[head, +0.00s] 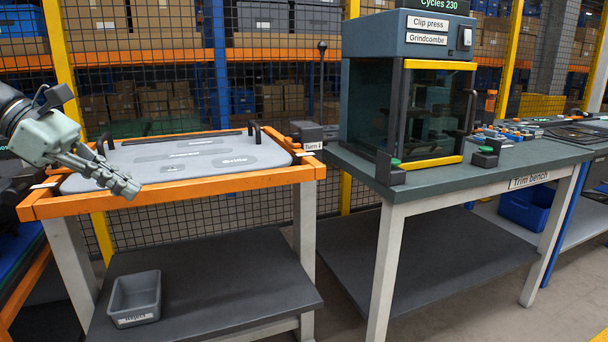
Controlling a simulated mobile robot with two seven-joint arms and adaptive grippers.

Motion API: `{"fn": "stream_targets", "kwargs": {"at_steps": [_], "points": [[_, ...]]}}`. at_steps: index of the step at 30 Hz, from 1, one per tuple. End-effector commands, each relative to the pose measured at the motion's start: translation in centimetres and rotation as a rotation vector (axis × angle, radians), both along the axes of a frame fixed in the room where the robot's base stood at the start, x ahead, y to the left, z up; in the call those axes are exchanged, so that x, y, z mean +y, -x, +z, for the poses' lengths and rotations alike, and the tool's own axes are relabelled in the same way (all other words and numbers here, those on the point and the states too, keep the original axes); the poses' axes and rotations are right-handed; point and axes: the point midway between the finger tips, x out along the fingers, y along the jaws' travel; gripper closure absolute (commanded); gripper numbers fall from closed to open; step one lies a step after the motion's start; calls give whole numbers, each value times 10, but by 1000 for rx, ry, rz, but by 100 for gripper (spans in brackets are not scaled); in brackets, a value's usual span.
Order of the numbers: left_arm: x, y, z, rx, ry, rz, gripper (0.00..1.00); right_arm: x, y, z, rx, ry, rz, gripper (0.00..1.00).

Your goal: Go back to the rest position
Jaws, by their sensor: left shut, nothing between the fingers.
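My left gripper (122,186) comes in from the left edge and hangs over the left front part of the orange-framed table (180,189). Its fingers are together with nothing between them. It points down and to the right, above the grey board (232,163) that lies in the frame. Whether the fingertips touch the table's edge I cannot tell. My right gripper is not in this view.
The trim bench (440,184) stands to the right, with the Clip press (425,120) on it, its yellow-edged front seemingly closed. A grey bin (134,299) sits on the left table's lower shelf. A mesh fence (290,95) runs behind. A blue bin (525,207) is under the right side.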

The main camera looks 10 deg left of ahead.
Motion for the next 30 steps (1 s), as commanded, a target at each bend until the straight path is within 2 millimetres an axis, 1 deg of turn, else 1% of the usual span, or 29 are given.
{"fn": "stream_targets", "kwargs": {"at_steps": [1,4,5,6,8,9,11,12,14,15,17,18,20,21,23,24,25,26,27,29,30], "points": [[-3,-13,-15,4,116,80,100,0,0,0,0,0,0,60],[-4,-45,-41,27,387,295,100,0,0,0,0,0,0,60],[-2,-56,-51,40,483,376,100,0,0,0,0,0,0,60],[4,-69,-66,69,618,493,100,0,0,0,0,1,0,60],[16,-87,-93,126,831,680,100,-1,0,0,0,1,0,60],[27,-95,-115,171,969,812,100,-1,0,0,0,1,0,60],[45,-103,-155,252,1173,1014,100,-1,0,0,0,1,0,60],[56,-103,-183,307,1297,1144,100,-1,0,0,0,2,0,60],[69,-99,-226,385,1454,1325,100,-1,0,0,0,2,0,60],[75,-92,-256,439,1547,1439,100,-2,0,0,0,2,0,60],[79,-80,-299,515,1671,1603,100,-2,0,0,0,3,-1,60],[79,-68,-328,566,1745,1709,100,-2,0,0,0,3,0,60],[76,-49,-369,636,1842,1866,100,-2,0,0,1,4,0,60],[71,-35,-396,683,1898,1970,100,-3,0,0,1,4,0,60],[60,-12,-434,751,1972,2124,100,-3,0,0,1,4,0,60],[50,5,-458,794,2013,2229,100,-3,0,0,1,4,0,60],[41,19,-475,-802,-1980,-2240,100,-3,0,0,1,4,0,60],[32,32,-491,-791,-1902,-2200,100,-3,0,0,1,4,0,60],[18,50,-511,-776,-1802,-2149,100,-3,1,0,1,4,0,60],[-5,78,-537,-749,-1659,-2079,100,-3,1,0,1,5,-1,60],[-22,95,-551,-732,-1571,-2037,100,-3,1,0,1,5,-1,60]]}}
